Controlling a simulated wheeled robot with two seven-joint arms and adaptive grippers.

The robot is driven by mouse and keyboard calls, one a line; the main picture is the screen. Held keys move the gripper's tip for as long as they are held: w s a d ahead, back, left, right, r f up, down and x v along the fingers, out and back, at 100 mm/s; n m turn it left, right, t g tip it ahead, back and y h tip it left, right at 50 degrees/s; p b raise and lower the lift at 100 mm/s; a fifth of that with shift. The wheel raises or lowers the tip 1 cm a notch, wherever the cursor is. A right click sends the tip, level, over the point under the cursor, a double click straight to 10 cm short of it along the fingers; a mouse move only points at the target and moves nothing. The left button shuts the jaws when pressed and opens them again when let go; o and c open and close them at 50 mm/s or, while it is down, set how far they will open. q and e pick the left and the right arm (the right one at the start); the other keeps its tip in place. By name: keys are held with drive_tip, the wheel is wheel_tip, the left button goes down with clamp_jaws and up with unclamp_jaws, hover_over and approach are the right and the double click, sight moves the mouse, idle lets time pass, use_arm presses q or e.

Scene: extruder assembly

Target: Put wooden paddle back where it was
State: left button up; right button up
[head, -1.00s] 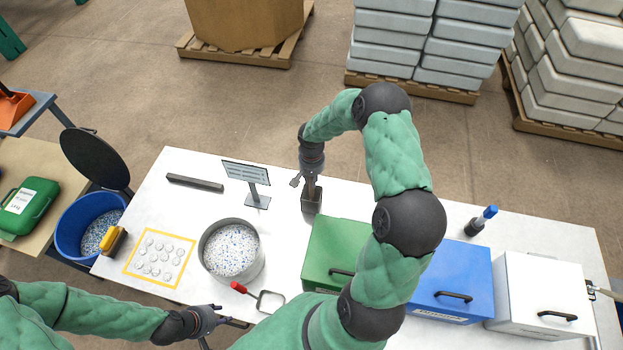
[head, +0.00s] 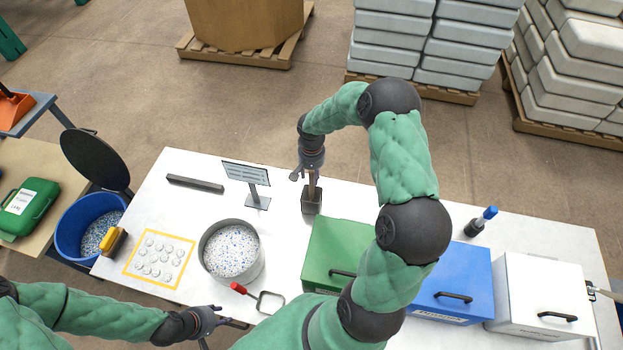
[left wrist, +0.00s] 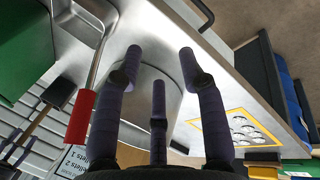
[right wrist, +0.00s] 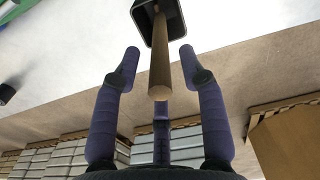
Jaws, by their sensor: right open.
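The wooden paddle (right wrist: 159,70) stands in a dark square holder (head: 312,203) at the back of the white table. Its round handle end points up toward my right gripper, and its lower part is hidden inside the holder. My right gripper (head: 309,170) is just above the holder. In the right wrist view my right gripper (right wrist: 160,55) has its fingers spread on both sides of the handle, not touching it. My left gripper (head: 215,312) is low at the table's front edge. In the left wrist view its fingers (left wrist: 160,60) are spread apart with nothing between them.
Close to the holder are a sign stand (head: 247,175) on the left and a green box (head: 335,245) in front. A round pan of pellets (head: 232,250), a red-handled tool (head: 258,297), a blue box (head: 455,275) and a white box (head: 540,290) also occupy the table.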

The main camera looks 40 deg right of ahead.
wheel_tip(320, 180, up, 8)
drive_tip(key=shift+r, duration=0.1)
drive_tip(key=shift+a, duration=0.1)
idle(0.7)
